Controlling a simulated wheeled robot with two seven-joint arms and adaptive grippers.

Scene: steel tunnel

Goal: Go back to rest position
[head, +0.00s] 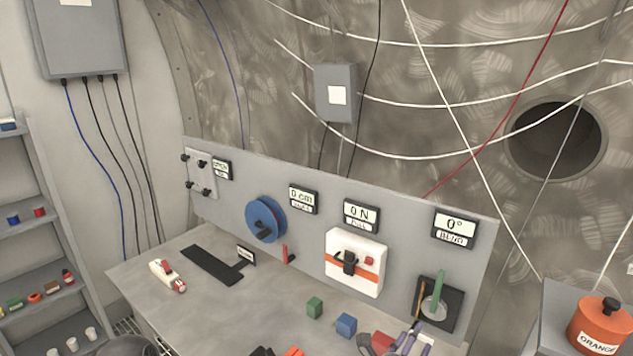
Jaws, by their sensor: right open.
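My right gripper (262,351) seems to be the dark shape at the bottom edge in the head view. Only its tip shows and the rest is cut off, but it is open. I see nothing held in it. It is in front of the grey workbench (215,312), left of the loose blocks. My left gripper is not in view.
On the bench are a green block (314,307), a blue block (346,325), a red block (383,342) and a purple-handled tool (411,339). A panel (325,203) with a blue wheel (265,219) stands behind. Shelves (38,249) are left; an orange container (600,325) is right.

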